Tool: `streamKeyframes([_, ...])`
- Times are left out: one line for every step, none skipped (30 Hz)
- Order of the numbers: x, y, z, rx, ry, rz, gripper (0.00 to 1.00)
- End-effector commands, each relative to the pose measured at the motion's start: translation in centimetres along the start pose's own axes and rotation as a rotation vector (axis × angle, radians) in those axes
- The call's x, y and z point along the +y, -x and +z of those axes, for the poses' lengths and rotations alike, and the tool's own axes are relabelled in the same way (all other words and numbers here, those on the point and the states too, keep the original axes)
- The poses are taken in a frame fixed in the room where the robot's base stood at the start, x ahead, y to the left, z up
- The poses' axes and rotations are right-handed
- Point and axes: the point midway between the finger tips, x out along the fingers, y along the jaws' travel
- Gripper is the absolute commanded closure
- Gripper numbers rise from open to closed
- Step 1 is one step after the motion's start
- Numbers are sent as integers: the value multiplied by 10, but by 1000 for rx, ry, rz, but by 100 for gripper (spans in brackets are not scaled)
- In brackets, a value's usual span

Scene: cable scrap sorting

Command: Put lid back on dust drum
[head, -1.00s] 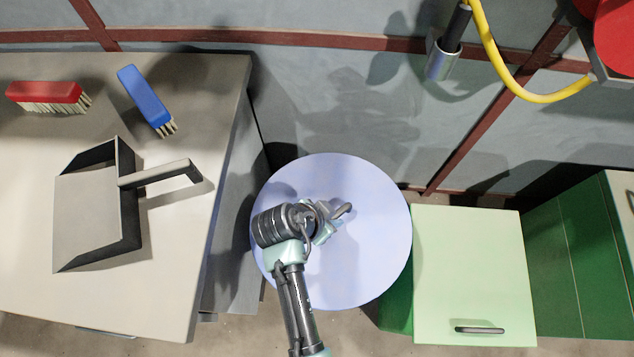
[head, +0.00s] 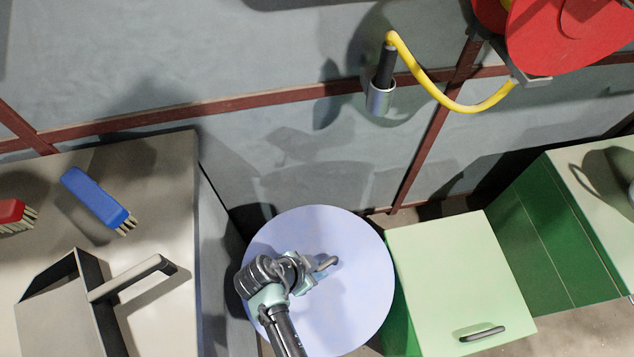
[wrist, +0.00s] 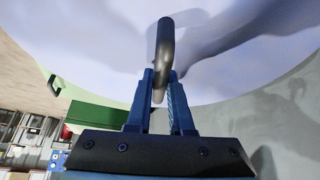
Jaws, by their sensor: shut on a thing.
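The round pale blue lid (head: 352,300) lies in the middle of the head view, between the grey bench and the green cabinet. Its dark curved handle (head: 327,263) stands up from its top. My gripper (head: 309,272) is over the lid, shut on this handle. In the wrist view the handle (wrist: 164,45) rises between the two blue fingers of my gripper (wrist: 161,92), with the lid's surface (wrist: 245,35) behind it. The dust drum is hidden under the lid in the head view, so I cannot tell whether the lid touches its rim.
A grey bench (head: 165,220) on the left holds a blue brush (head: 95,198), a red brush (head: 12,215) and a dustpan (head: 60,310). A green cabinet (head: 450,275) stands close on the right. A yellow hose (head: 430,92) hangs by the wall behind.

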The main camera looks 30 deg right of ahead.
Motion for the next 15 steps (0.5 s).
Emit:
streamKeyframes([-1,-6,3,2,-1,-2,100])
streamKeyframes([-1,-8,4,1,-1,-2,100])
streamKeyframes([-1,-11,6,2,-1,-2,100])
streamKeyframes([-1,-13,7,2,-1,-3,100])
streamKeyframes([-1,-15,8,2,-1,-3,100])
streamKeyframes([-1,-18,10,2,-1,-3,100])
streamKeyframes([-1,-20,11,2,-1,-3,100])
streamKeyframes([-1,-22,12,2,-1,-3,100])
streamKeyframes([-1,-24,14,2,-1,-3,100])
streamKeyframes([-1,-26,15,2,-1,-3,100])
streamKeyframes([-1,-28,16,2,-1,-3,100])
streamKeyframes([-1,-31,18,2,-1,-3,100])
streamKeyframes([-1,-33,19,2,-1,-3,100])
streamKeyframes([-1,-35,20,1,-1,-3,100])
streamKeyframes([-1,-38,21,1,-1,-3,100])
